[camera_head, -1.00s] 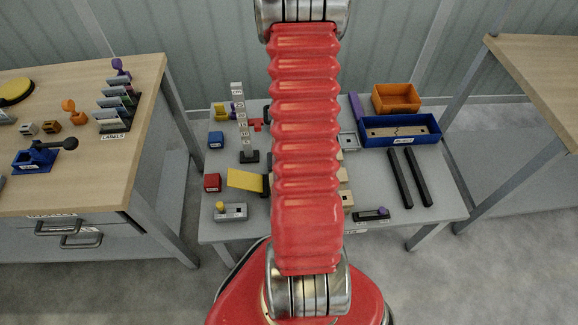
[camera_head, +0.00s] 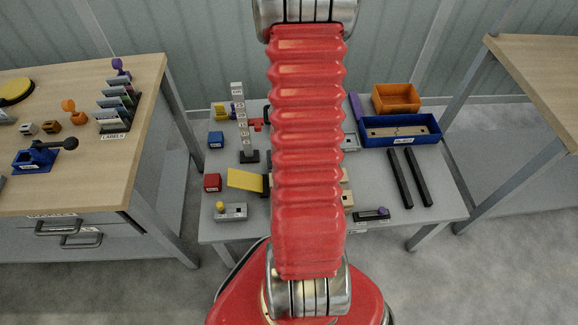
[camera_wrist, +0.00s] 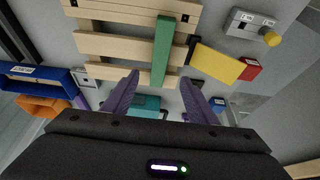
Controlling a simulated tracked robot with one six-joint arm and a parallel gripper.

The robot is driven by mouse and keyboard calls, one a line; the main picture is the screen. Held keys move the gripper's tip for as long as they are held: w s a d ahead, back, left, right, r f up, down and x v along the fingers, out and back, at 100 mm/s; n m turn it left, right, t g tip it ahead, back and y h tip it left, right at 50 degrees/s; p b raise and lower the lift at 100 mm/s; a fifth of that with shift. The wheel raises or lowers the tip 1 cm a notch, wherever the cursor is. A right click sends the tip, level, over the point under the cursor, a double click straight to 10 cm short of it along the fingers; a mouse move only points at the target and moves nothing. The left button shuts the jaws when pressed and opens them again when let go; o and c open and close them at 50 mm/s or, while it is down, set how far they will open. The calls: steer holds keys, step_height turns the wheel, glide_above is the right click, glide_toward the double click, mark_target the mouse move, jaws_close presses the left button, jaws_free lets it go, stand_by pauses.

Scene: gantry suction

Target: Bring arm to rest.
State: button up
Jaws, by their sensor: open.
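My gripper (camera_wrist: 160,78) shows in the wrist view as two purple fingers spread apart, open, with nothing held between them. Beyond the fingers is a slatted wooden frame (camera_wrist: 113,46) with a green bar (camera_wrist: 163,50) lying across its slats. A teal block (camera_wrist: 147,102) shows between and below the fingers in the picture, partly hidden by my gripper body. In the head view my red arm stands upright across the middle, and the gripper is out of the picture.
A grey low table (camera_head: 300,225) holds a yellow plate (camera_head: 245,180), a blue tray (camera_head: 372,143), an orange bin (camera_head: 396,98), two black bars (camera_head: 409,178) and a stacked column of blocks (camera_head: 241,125). Wooden benches stand left (camera_head: 150,75) and right (camera_head: 540,60). My arm hides the table's middle.

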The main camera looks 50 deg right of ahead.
stand_by(0.5)
steer(key=s+a+g+y, duration=0.2)
steer(key=s+a, duration=0.2)
steer(key=a, duration=0.1)
steer(key=w+a+r+n+t, duration=0.1)
steer(key=w+a+r+n, duration=0.1)
steer(key=a+r, duration=0.6)
steer(key=w+a+r+n+t+y, duration=0.1)
steer(key=a+r+n, duration=0.3)
steer(key=a+r, duration=0.5)
steer(key=w+a+r+n+t, duration=0.2)
steer(key=a+r, duration=0.7)
steer(key=r, duration=0.8)
steer(key=shift+w+r+n+t, duration=0.35)
steer(key=shift+w+n, duration=0.25)
steer(key=shift+n, duration=0.3)
steer(key=shift+f, duration=0.1)
steer(key=shift+c, duration=0.7)
